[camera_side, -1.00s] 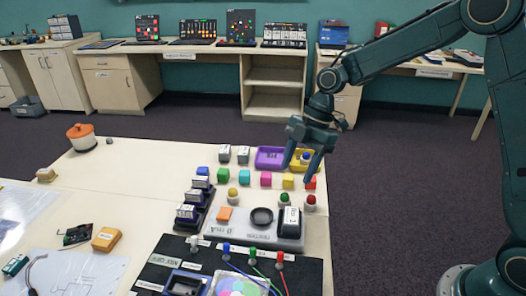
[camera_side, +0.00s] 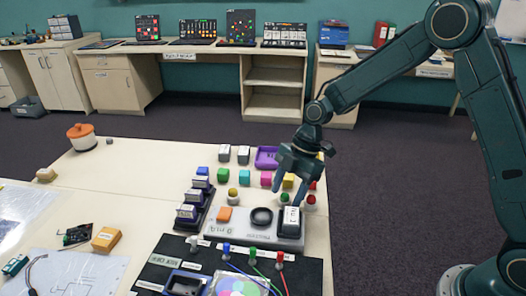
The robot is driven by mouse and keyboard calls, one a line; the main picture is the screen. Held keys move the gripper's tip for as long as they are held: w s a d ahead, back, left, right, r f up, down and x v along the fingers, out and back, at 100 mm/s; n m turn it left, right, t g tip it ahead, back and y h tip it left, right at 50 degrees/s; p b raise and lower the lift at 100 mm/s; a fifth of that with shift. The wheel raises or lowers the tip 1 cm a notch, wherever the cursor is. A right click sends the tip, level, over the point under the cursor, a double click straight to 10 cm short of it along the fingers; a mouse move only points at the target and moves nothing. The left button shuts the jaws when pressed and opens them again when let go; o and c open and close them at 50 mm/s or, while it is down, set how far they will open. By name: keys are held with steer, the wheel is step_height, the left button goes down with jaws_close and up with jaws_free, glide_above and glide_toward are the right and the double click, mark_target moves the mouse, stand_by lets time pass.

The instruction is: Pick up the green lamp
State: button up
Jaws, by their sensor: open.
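The green lamp (camera_side: 284,198) is a small green dome on a short base, on the white table behind the grey panel. My gripper (camera_side: 286,194) is open and points down, with its two fingers apart above or around the green lamp. The fingers partly cover the view there, and I cannot tell whether either one touches the lamp. A red lamp (camera_side: 310,199) stands close to the right of it, and a yellow lamp (camera_side: 233,194) stands further left.
The grey panel (camera_side: 236,227) with a black dial (camera_side: 261,217) lies in front.

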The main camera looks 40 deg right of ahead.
steer(key=shift+a+f, duration=0.2)
steer(key=shift+f, duration=0.3)
steer(key=shift+c, duration=0.3)
steer(key=c, duration=1)
